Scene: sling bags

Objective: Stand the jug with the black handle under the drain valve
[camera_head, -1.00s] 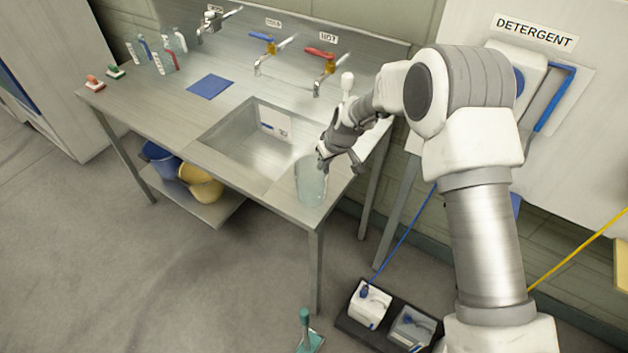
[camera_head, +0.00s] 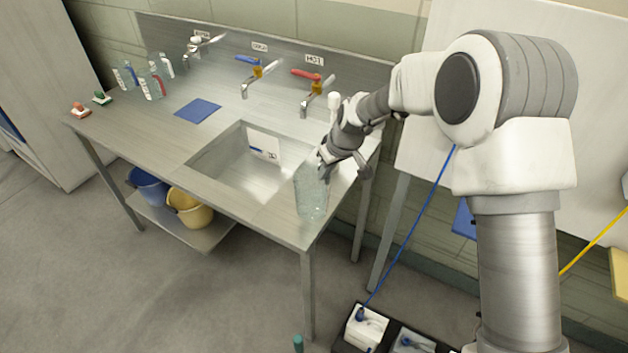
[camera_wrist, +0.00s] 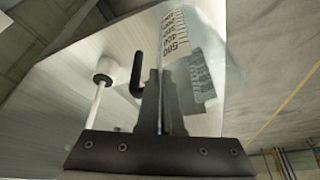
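A clear jug (camera_head: 311,195) with a printed scale is at the right front corner of the steel counter. I cannot tell whether its base touches the counter. In the wrist view its marked wall (camera_wrist: 182,45) runs up beside my fingers, and a black handle (camera_wrist: 137,78) shows to their left. My gripper (camera_head: 326,163) is at the top of the jug, its dark fingers (camera_wrist: 161,100) close together with the thin clear wall apparently between them. I cannot make out a drain valve in either view.
Buckets (camera_head: 190,210) stand below. A dark tray with white boxes (camera_head: 366,330) is on the floor.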

